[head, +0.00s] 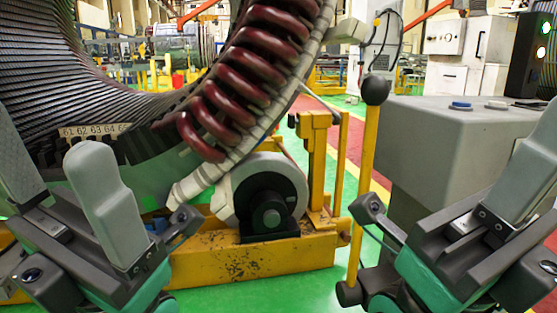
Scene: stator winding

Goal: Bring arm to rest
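My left gripper (50,150) is at the lower left, in front of the stator. Its two grey fingers point up and stand apart with nothing visible between them. My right gripper (530,175) is at the lower right, in front of a grey console. One grey finger shows, pointing up and right; its other finger is cut off or hidden at the picture edge. No object shows in its grasp.
A yellow stand (270,262) with a roller (295,185) is under the stator. A yellow lever (366,170) with a black knob stands between my arms. The grey console (420,120) has a blue button (461,105). Green floor (235,298) shows low in the middle.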

